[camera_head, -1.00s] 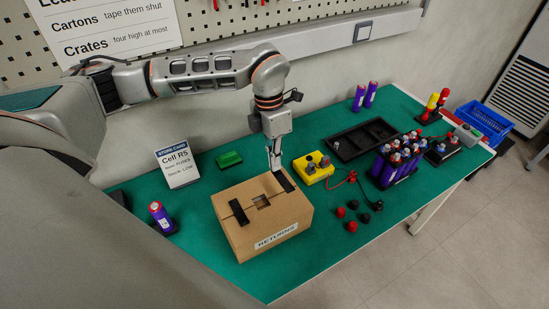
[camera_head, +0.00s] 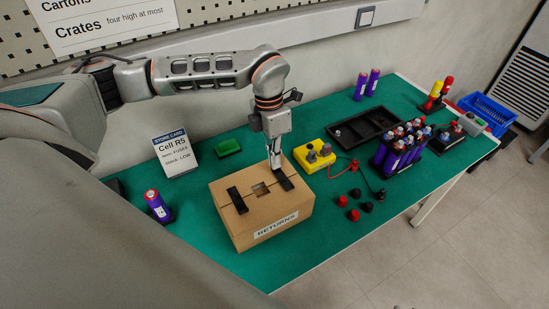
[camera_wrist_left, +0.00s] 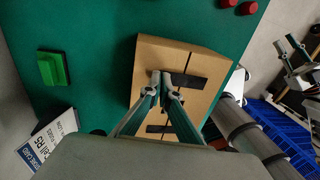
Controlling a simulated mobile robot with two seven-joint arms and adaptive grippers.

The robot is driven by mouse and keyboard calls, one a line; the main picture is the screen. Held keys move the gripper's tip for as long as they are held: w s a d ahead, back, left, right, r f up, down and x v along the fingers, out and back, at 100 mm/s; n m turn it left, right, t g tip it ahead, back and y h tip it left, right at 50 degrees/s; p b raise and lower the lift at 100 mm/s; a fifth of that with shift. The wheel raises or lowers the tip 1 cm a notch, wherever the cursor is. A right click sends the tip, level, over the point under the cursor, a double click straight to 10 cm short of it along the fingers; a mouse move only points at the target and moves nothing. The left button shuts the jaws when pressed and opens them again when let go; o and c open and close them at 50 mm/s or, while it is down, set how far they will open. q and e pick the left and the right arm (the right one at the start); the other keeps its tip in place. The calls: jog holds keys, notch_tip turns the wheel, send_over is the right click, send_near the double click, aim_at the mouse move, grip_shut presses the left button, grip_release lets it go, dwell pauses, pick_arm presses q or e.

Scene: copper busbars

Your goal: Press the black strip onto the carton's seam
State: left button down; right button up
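The brown carton (camera_head: 262,231), marked RETURNS, stands on the green bench mat with a seam across its top. One black strip (camera_head: 284,180) lies over the seam near the carton's right side; it also shows in the left wrist view (camera_wrist_left: 188,81). A second black strip (camera_head: 237,200) lies on the left part of the top and looks flat. My left gripper (camera_head: 274,163) points down at the back end of the right strip. Its fingertips (camera_wrist_left: 161,78) are together; contact with the strip is hard to tell.
A yellow box (camera_head: 314,159) with a red lead stands close behind the carton to the right. A green block (camera_head: 228,147) and a store card (camera_head: 174,153) stand behind it. Several red and black caps (camera_head: 353,214) lie to the right. The mat in front is clear.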

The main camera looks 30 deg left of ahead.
pick_arm(q)
jog(key=shift+f, duration=0.4)
dwell(1.2)
jog(key=c, duration=2.8)
grip_release()
jog(key=o, duration=0.6)
jog(key=shift+r, duration=0.1)
jog(key=r, duration=0.4)
jog(key=a+r, duration=0.1)
jog(key=r, duration=0.6)
jog(key=shift+w+a+r, duration=0.2)
jog(key=shift+w+r, duration=0.2)
